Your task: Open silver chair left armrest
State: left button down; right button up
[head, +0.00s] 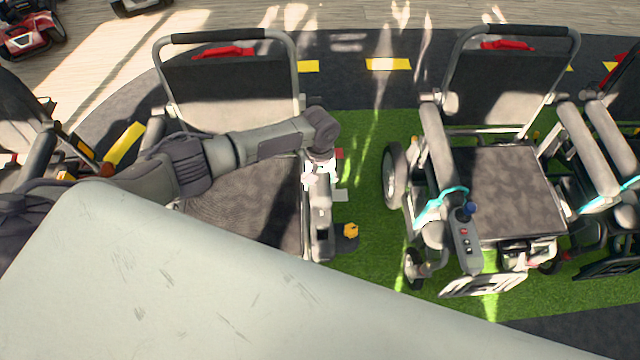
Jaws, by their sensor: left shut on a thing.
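The silver chair (297,75) at left centre has a silver frame, a dark backrest and a dark seat (250,205). My left arm crosses above the seat from the left and bends down at the chair's right side. My left gripper (318,176) is there, small and partly hidden by my wrist. It is shut on the armrest (319,222), a narrow grey piece along the seat's right edge. The exact contact of the fingers is hard to see. The chair's other side is mostly hidden behind my arm. My right gripper is out of view.
A second wheelchair (500,190) with a joystick and cyan bands stands to the right, with another at the right edge. Green turf (365,180) separates the chairs. A small yellow part (350,230) is beside the armrest. Red scooters (30,35) stand at the upper left.

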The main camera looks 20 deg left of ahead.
pick_arm(q)
jog(key=r, duration=0.2)
jog(key=w+r+g+p, duration=0.1)
jog(key=r, duration=0.1)
jog(key=r+g+h, duration=0.1)
jog(key=r, duration=0.2)
jog(key=shift+w+a, duration=0.25)
jog(key=shift+w, duration=0.15)
jog(key=w+a+r+g+b, duration=0.1)
jog(key=w+r+b, duration=0.1)
jog(key=r, duration=0.2)
jog(key=w+r+g+h+b, duration=0.1)
jog(key=r+g+b, duration=0.1)
jog(key=r, duration=0.2)
jog(key=shift+w+a+r+b, duration=0.15)
jog(key=shift+w+a+b, duration=0.2)
jog(key=shift+w+a, duration=0.05)
